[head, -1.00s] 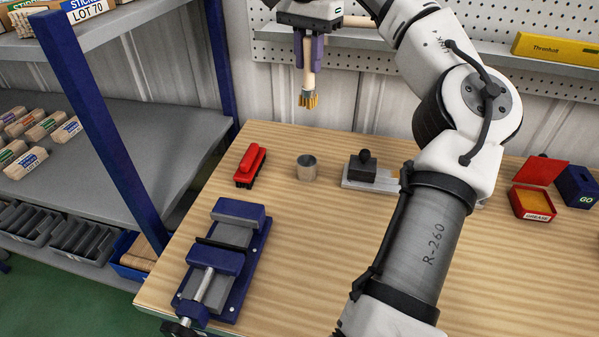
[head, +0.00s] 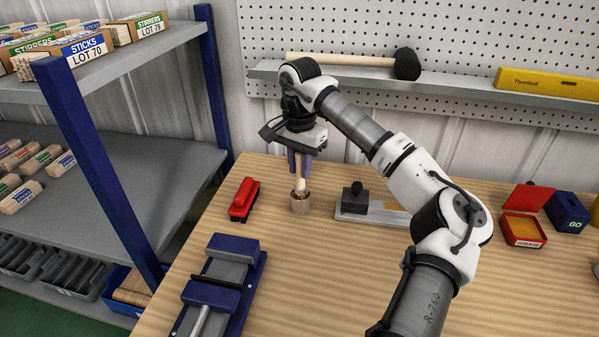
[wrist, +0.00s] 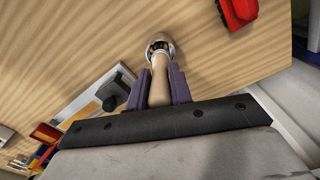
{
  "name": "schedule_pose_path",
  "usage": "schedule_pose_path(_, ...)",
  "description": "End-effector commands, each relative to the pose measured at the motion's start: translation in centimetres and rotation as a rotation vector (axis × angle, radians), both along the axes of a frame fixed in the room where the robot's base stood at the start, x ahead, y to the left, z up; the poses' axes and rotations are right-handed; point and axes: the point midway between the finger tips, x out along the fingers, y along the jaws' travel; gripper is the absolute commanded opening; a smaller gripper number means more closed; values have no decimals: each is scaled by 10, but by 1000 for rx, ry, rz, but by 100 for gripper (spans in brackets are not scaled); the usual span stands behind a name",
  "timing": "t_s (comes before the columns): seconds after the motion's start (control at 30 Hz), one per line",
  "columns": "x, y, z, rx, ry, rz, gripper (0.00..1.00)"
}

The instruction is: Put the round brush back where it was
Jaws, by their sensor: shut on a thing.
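My gripper (head: 300,172) is shut on the round brush (head: 300,185), with its purple fingers on the pale wooden handle.
A red brush-like tool (head: 244,200) lies left of the cup. A metal block with a black knob (head: 356,200) stands to its right. A blue vise (head: 222,285) is at the front left. A red grease box (head: 523,230) is at the far right. Bare bench (head: 310,270) lies in front.

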Motion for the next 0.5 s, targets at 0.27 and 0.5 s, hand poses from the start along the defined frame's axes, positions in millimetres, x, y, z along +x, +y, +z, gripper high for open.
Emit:
schedule_pose_path(0.27,0,0,-29,0,0,0,0)
schedule_pose_path(0.5,0,0,-31,0,0,0,0)
